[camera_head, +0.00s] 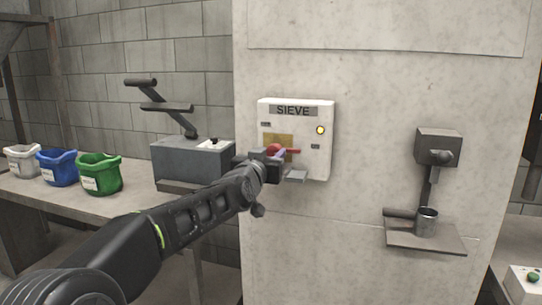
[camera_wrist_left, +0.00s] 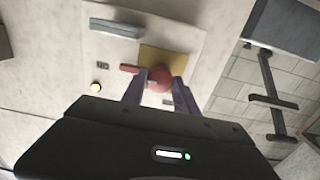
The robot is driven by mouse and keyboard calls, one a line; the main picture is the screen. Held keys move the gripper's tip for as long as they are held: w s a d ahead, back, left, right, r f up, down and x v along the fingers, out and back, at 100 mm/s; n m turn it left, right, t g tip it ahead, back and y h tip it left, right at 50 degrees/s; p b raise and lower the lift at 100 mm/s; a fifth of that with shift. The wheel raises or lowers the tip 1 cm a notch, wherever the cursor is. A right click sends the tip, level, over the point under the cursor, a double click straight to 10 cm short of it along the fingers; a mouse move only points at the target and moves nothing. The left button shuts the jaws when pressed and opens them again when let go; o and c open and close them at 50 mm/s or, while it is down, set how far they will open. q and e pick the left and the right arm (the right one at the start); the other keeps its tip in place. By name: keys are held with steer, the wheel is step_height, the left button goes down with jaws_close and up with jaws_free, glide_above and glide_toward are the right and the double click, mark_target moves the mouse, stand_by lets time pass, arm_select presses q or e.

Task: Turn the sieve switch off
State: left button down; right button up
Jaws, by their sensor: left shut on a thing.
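The sieve switch box (camera_head: 296,110) is a white panel labelled SIEVE, mounted on the pale wall. A yellow lamp (camera_head: 320,130) on its right side looks lit and also shows in the left wrist view (camera_wrist_left: 96,87). A red round knob (camera_head: 274,148) with a short red bar pointing right sits in front of a yellow plate (camera_head: 283,139). My left gripper (camera_head: 272,155) is at the knob. In the left wrist view its fingers are on either side of the red knob (camera_wrist_left: 160,78), shut on it. My right gripper is not in view.
A grey machine (camera_head: 190,164) with bent arms stands left of the panel. White, blue and green bags (camera_head: 98,173) stand on a bench at the left. A grey bracket with a metal cup (camera_head: 426,221) is on the wall at the right. The wall between is clear.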

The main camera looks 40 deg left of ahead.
arm_select(q)
steer(key=shift+n, duration=0.3)
steer(key=n+b, duration=0.1)
steer(key=n, duration=0.2)
steer(key=shift+f+b, duration=0.1)
steer(key=shift+b, duration=0.25)
steer(key=n+b, duration=0.1)
steer(key=n, duration=0.3)
steer(key=shift+n, duration=0.4)
steer(key=n+b, duration=0.1)
steer(key=n, duration=0.3)
steer(key=shift+d+n, duration=0.1)
steer(key=shift+n, duration=0.2)
steer(key=n, duration=0.5)
steer(key=shift+b, duration=0.35)
steer(key=c, duration=0.9)
jaws_free()
steer(key=shift+c, duration=0.2)
steer(key=shift+s, duration=0.1)
